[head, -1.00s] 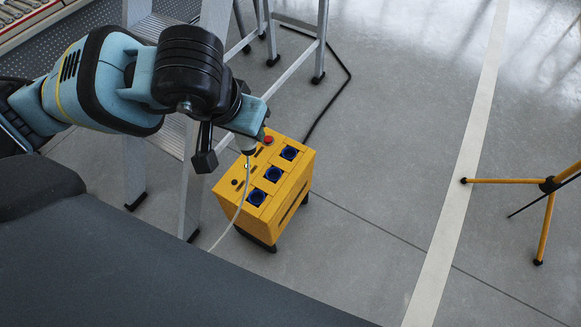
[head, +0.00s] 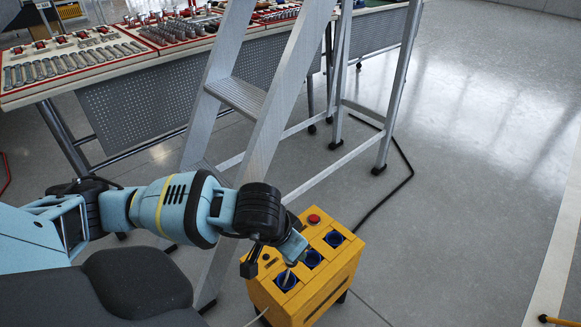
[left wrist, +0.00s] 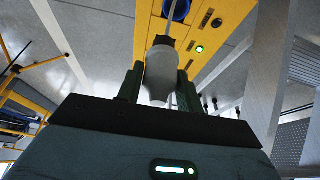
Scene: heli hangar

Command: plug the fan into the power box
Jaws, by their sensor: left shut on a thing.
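The yellow power box (head: 328,285) stands on the floor at the lower middle of the head view. In the left wrist view the gripper is shut on a pale grey plug (left wrist: 160,72) with a dark end. A blue socket (left wrist: 177,9) shows beyond the plug; I cannot tell whether the plug touches the box. The plug's pale cable (head: 262,316) hangs down beside the box. The fan and my right gripper are not seen.
An aluminium stepladder (head: 258,150) stands just behind and left of the box. A tool table (head: 85,78) runs along the back left. A black cable (head: 401,185) lies behind the box. The box's green light (left wrist: 200,49) is lit.

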